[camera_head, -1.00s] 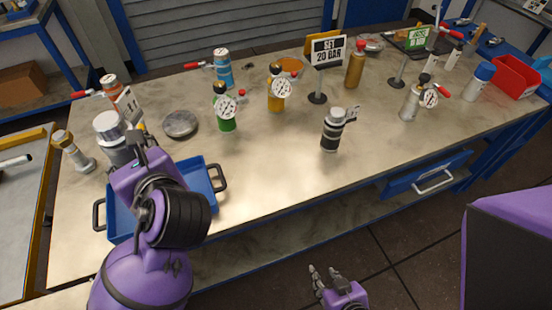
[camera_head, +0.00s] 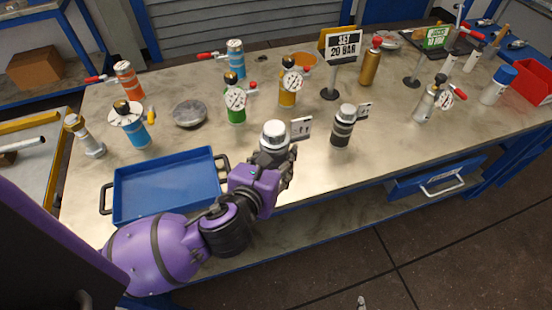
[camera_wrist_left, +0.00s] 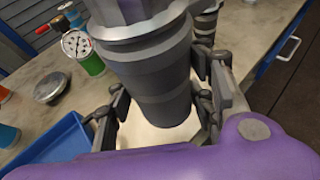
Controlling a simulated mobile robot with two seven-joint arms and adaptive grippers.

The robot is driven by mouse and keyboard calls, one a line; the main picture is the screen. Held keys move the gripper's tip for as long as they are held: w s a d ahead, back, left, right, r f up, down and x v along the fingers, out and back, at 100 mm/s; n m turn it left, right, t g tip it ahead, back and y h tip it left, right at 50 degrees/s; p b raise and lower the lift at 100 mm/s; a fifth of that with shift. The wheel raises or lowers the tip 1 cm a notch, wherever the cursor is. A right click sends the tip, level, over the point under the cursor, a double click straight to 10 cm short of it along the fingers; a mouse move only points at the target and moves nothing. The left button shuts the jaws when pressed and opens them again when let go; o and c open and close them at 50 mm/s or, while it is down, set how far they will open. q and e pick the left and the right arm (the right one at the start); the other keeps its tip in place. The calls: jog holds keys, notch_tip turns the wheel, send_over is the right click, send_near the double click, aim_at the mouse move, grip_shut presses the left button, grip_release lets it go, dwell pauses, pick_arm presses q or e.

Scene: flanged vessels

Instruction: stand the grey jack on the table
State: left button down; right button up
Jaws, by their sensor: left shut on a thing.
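The grey jack (camera_head: 273,137), with a pale cap and a small tag (camera_head: 301,127) at its side, is in my left gripper (camera_head: 279,168) over the front middle of the table (camera_head: 210,140). In the left wrist view the ribbed grey jack (camera_wrist_left: 152,70) sits between the two dark fingers, close to upright. Its lower end is over the pale tabletop; I cannot tell whether it touches. Only a tip of my right gripper (camera_head: 361,302) shows at the bottom edge, so its opening is hidden.
A black jack (camera_head: 342,130) stands just right of the held jack. An empty blue tray (camera_head: 165,210) lies to the left. A green bottle with a gauge (camera_head: 236,112), an orange one (camera_head: 288,95) and a round metal lid (camera_head: 189,113) stand behind.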

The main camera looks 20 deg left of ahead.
pick_arm(q)
jog(key=shift+w+f, duration=0.2)
jog(key=shift+f, duration=0.1)
jog(key=w+a+f, duration=0.1)
jog(key=w+f, duration=0.1)
jog(key=w, duration=0.1)
jog(key=w+a+f, duration=0.1)
jog(key=w+f, duration=0.2)
jog(key=w, duration=0.1)
jog(key=w+a+f+b, duration=0.1)
jog(key=w+f, duration=0.2)
jog(key=w, duration=0.1)
jog(key=shift+w+a+f, duration=0.15)
jog(key=shift+w+a, duration=0.05)
jog(key=shift+a, duration=0.15)
jog(key=shift+w+a+f, duration=0.1)
jog(key=shift+w+f, duration=0.15)
jog(key=shift+w+a+f, duration=0.1)
jog(key=shift+w+f, duration=0.15)
jog(key=shift+f, duration=0.05)
notch_tip(320, 180, down, 3)
jog(key=shift+w+f+b, duration=0.1)
jog(key=shift+f+b, duration=0.05)
jog(key=shift+b, duration=0.3)
